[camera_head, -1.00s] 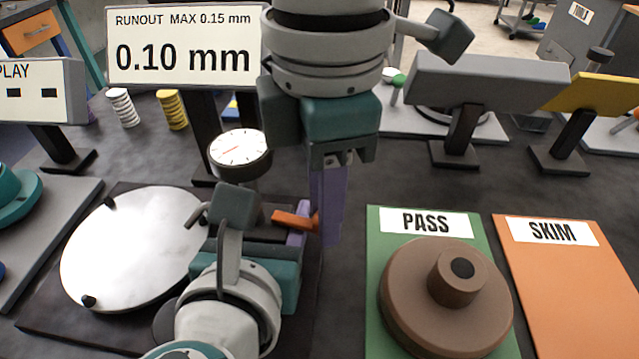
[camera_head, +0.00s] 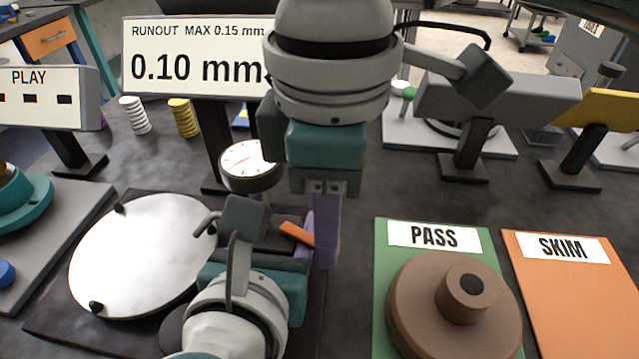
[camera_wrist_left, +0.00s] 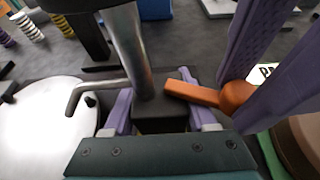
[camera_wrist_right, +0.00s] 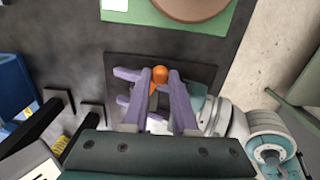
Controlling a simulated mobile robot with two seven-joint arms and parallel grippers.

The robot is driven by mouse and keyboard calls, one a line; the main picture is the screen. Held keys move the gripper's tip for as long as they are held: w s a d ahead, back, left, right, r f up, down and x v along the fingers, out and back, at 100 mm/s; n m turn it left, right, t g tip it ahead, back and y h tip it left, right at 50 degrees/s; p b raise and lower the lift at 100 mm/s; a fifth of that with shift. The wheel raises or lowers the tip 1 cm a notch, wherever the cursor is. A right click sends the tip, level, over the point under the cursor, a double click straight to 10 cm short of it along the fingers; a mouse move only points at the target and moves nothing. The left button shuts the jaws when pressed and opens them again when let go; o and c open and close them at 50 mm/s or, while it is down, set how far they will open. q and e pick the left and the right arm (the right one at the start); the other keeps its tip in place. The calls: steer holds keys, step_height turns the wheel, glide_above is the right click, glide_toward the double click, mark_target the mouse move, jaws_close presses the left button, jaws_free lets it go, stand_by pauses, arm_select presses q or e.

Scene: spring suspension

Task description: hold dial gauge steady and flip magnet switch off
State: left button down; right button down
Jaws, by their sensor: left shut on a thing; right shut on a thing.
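The dial gauge (camera_head: 250,163) has a white round face with a red needle and stands upright behind the silver disc. Its metal post (camera_wrist_left: 128,50) rises from a black magnet base (camera_wrist_left: 158,115). My left gripper (camera_head: 265,248) is shut on this base, with purple fingers on both sides of it. The orange switch lever (camera_head: 297,235) sticks out of the base; its rounded end shows in the left wrist view (camera_wrist_left: 236,95). My right gripper (camera_head: 326,240) points down and is shut on that end, which also shows between its fingers in the right wrist view (camera_wrist_right: 160,75).
A silver disc (camera_head: 140,250) lies left of the base. A display (camera_head: 195,55) behind reads 0.10 mm. A brown flanged part (camera_head: 420,310) sits on the green PASS mat (camera_head: 380,265). The orange SKIM mat (camera_head: 570,300) is empty.

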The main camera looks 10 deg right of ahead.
arm_select(q)
steer(key=shift+w, duration=0.1)
arm_select(e)
steer(key=shift+s+a, duration=0.3)
steer(key=shift+a, duration=0.05)
arm_select(q)
steer(key=shift+r, duration=0.1)
arm_select(e)
steer(key=c, duration=0.8)
jaws_free()
steer(key=shift+c, duration=0.2)
steer(key=shift+o, duration=0.7)
steer(key=shift+w+d, duration=0.1)
step_height(320, 180, up, 12)
steer(key=shift+r, duration=0.1)
